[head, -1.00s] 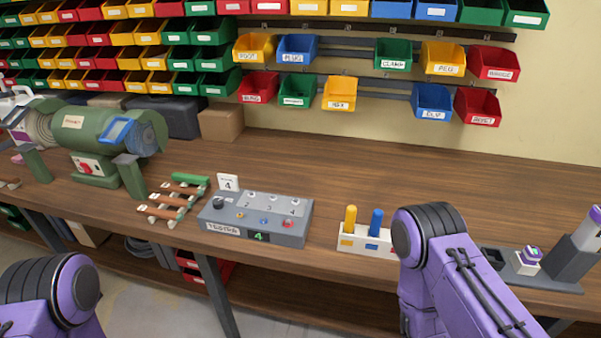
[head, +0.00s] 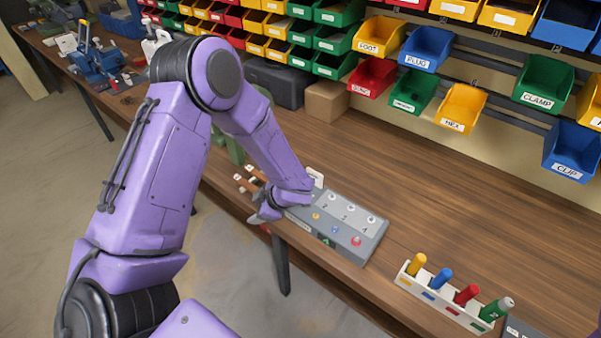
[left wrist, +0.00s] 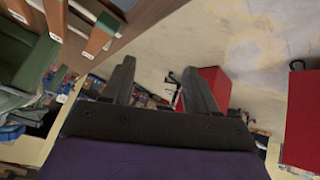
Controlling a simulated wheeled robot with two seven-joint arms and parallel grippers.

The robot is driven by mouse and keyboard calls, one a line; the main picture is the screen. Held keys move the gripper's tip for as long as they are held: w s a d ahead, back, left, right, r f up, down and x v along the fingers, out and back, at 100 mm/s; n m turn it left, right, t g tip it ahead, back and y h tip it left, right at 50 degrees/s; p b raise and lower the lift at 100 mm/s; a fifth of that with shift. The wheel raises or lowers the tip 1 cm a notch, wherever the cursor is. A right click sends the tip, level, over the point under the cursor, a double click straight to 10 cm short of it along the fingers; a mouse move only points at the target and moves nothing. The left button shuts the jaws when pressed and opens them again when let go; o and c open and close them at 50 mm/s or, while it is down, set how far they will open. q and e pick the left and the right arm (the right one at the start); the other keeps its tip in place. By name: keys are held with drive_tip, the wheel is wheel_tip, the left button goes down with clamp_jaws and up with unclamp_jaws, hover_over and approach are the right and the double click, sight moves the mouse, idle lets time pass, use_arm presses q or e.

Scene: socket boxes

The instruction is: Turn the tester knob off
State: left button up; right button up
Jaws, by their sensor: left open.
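The grey tester box (head: 372,243) sits at the front edge of the wooden workbench in the head view. White numbered switches, small coloured buttons and a red button (head: 356,241) show on its top. Its knob is hidden behind my left arm. My left gripper (head: 257,215) is at the box's left end, by the bench edge. Contact with the box cannot be told. In the left wrist view, the two fingers of the left gripper (left wrist: 160,85) are apart with nothing held between them; the tester is not recognisable there. My right gripper is out of view.
A white rack (head: 440,300) with coloured handles stands right of the tester. Wooden pieces (head: 250,180) lie left of it. Labelled bins (head: 462,107) hang behind. The bench behind the tester is clear. Red boxes (left wrist: 207,88) show below in the left wrist view.

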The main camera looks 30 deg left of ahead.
use_arm(q)
drive_tip(key=w+d+r+n+h, duration=0.1)
drive_tip(key=w, duration=0.1)
drive_tip(key=w+d+r+n+h, duration=0.1)
drive_tip(key=w+r+n, duration=0.1)
drive_tip(key=w+d+r+n+h, duration=0.1)
drive_tip(key=w+r+n+h, duration=0.1)
drive_tip(key=shift+w+d+r, duration=0.15)
drive_tip(key=shift+d+r, duration=0.05)
drive_tip(key=shift+d, duration=0.05)
drive_tip(key=w+d+r+n+t+h, duration=0.1)
drive_tip(key=w+d+r+n+h, duration=0.25)
drive_tip(key=w+r, duration=0.2)
drive_tip(key=shift+m, duration=0.35)
drive_tip(key=f+p, duration=0.1)
drive_tip(key=f, duration=0.5)
drive_tip(key=s+f+p, duration=0.1)
drive_tip(key=f, duration=0.2)
drive_tip(key=shift+f+p, duration=0.3)
drive_tip(key=shift+p, duration=0.05)
drive_tip(key=shift+w, duration=0.1)
drive_tip(key=c, duration=1.1)
